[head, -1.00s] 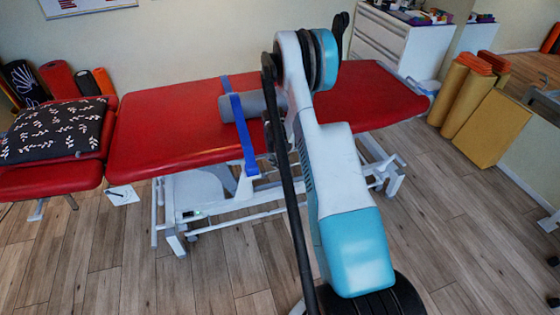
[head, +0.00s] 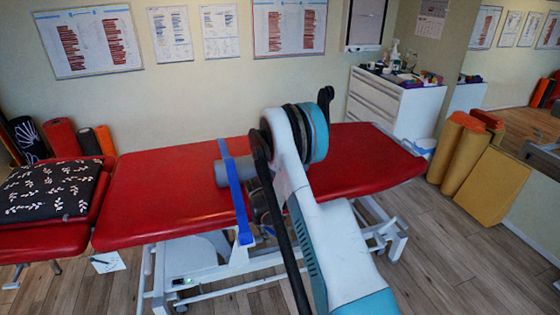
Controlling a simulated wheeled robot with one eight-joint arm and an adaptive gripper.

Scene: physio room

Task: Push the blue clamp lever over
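A blue strap (head: 236,186) runs over a grey roll (head: 222,173) on the red treatment table (head: 150,190) and hangs down its front edge. A brighter blue piece (head: 245,237) shows at the strap's lower end; it may be the clamp lever, but it is too small to tell its position. My white and turquoise arm stands in front of the table, just right of the strap. Grey and dark parts beside the strap, which may be my gripper (head: 264,213), are mostly hidden behind my arm. I cannot tell whether its fingers are open or touch anything.
A black patterned cushion (head: 48,190) lies on the table's left section. A white drawer cabinet (head: 392,103) stands behind on the right. Yellow rolls and a wedge (head: 490,180) stand at the right wall. White table legs (head: 390,225) stand under the table.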

